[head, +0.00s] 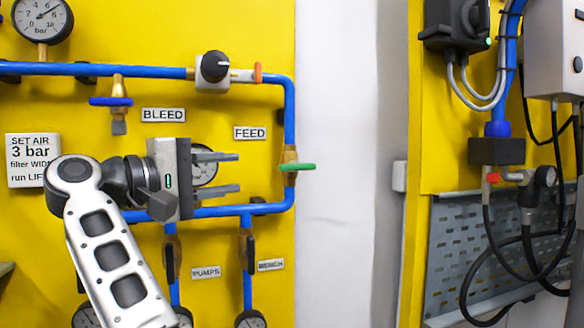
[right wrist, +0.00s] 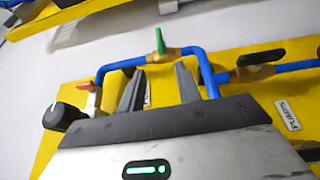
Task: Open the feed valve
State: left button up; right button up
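The feed valve is a brass body on the vertical blue pipe at the panel's right edge, beside the FEED label (head: 249,133). Its green handle (head: 297,167) lies level, across the pipe. In the right wrist view the green handle (right wrist: 160,41) stands up beyond the fingertips. My right gripper (head: 239,173) is open and empty, its fingers pointing right at the valve, with a clear gap before the handle. It also shows in the right wrist view (right wrist: 160,78), with nothing between the fingers. My left gripper is not in view.
A gauge (head: 205,170) sits partly hidden behind my right fingers. The blue-handled bleed valve (head: 111,101), a black knob (head: 215,66) and an orange handle (head: 258,73) are above. Lower black-handled valves hang below. White wall (head: 335,230) is clear right of the panel.

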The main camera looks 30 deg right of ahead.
aim_at(287, 169)
jog(key=d+p, duration=0.1)
jog(key=d, duration=0.4)
jog(key=w+d+p, duration=0.1)
jog(key=d, duration=0.4)
jog(key=w+d+p, duration=0.1)
jog(key=d, duration=0.4)
jog(key=shift+w+d+r, duration=0.15)
jog(key=shift+d, duration=0.1)
grip_shut()
